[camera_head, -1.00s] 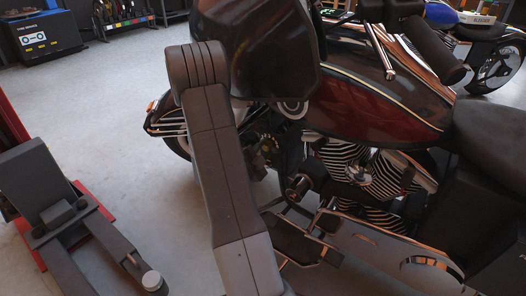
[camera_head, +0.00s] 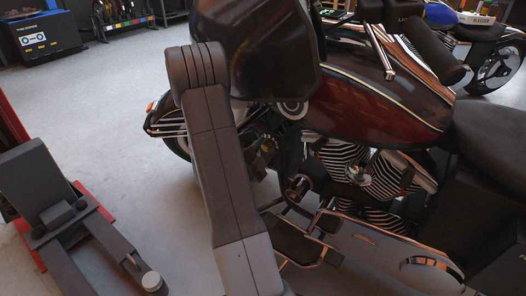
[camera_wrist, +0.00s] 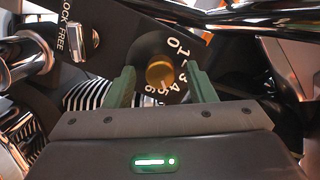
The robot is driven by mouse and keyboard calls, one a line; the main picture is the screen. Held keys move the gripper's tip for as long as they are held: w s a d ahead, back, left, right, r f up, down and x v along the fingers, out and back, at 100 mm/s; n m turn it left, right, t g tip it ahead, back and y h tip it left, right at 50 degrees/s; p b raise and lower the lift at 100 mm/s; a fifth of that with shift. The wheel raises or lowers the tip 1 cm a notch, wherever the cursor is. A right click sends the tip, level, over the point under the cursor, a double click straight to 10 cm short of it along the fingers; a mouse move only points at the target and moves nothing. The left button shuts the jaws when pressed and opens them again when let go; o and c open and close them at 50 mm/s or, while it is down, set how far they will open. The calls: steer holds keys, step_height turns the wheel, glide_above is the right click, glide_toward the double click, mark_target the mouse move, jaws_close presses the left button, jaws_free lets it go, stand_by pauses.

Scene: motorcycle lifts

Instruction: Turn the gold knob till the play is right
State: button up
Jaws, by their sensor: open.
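The gold knob (camera_wrist: 160,72) sits in the middle of a black dial plate (camera_wrist: 150,46) with white numbers around its right and lower side. It shows in the wrist view; I cannot make it out in the head view. My gripper (camera_wrist: 162,82) is open, with one green finger on the left of the knob and one on the right. Gaps show between the fingers and the knob. In the head view my arm hides part of the motorcycle, and the gripper itself is not clear there.
A dark red motorcycle (camera_head: 375,105) fills the right, with a finned engine (camera_head: 350,170). In the wrist view a black plate with "LOCK" and "FREE" lettering and a metal lever (camera_wrist: 74,40) is close on the left. A chrome tube (camera_wrist: 270,22) crosses the upper right.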

steer(key=p+v, duration=0.2)
steer(key=v, duration=1.1)
steer(key=shift+s, duration=0.4)
steer(key=shift+w, duration=0.1)
steer(key=b+x, duration=0.2)
steer(key=x, duration=1.1)
steer(key=shift+w, duration=0.35)
